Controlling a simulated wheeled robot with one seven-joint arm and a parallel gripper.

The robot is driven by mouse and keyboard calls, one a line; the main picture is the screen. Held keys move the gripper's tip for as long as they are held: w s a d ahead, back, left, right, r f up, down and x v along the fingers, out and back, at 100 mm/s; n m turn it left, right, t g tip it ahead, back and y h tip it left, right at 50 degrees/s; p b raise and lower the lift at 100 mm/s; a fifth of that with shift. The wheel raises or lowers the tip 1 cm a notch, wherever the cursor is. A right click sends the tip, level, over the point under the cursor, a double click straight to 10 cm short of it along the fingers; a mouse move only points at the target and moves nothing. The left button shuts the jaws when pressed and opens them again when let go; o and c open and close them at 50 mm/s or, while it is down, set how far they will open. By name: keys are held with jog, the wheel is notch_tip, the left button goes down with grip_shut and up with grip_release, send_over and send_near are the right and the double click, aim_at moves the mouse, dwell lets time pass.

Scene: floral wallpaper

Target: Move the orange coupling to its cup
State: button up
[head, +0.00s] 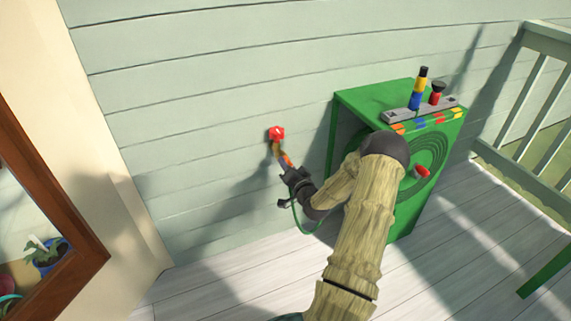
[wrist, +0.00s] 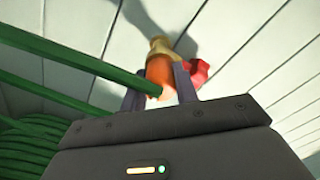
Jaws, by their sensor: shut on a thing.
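The orange coupling (head: 287,160) is at the wall tap, just below its brass spout (head: 276,149). My gripper (head: 291,172) is shut on it. In the wrist view the orange coupling (wrist: 159,70) sits between my two fingers (wrist: 160,85), with the brass spout (wrist: 160,46) right beyond it. The two look in line and touching; I cannot tell if they are joined. A grey rack (head: 400,115) lies on top of the green cabinet (head: 360,97) at the right, with coloured marks along its front. Its cup openings are too small to make out, including the orange one.
The tap has a red handle (head: 277,132), also in the wrist view (wrist: 198,74). A green hose (head: 299,222) hangs by my gripper. A red knob (head: 422,172) sticks out of the cabinet's front.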

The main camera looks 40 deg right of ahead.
jog(key=shift+p+v, duration=0.5)
jog(key=shift+v, duration=1.75)
jog(key=w+a+f+n+y+p, duration=0.1)
jog(key=a+f, duration=0.2)
jog(key=a, duration=0.8)
jog(key=w+a+f+n+y, duration=0.1)
jog(key=w+a+f+y, duration=0.1)
jog(key=a, duration=0.9)
jog(key=w+a+f+y+p, duration=0.1)
jog(key=a+f, duration=0.3)
jog(key=a, duration=0.7)
jog(key=shift+w+f+n+t+p, duration=0.3)
jog(key=shift+f+n, duration=0.05)
jog(key=shift+n, duration=0.05)
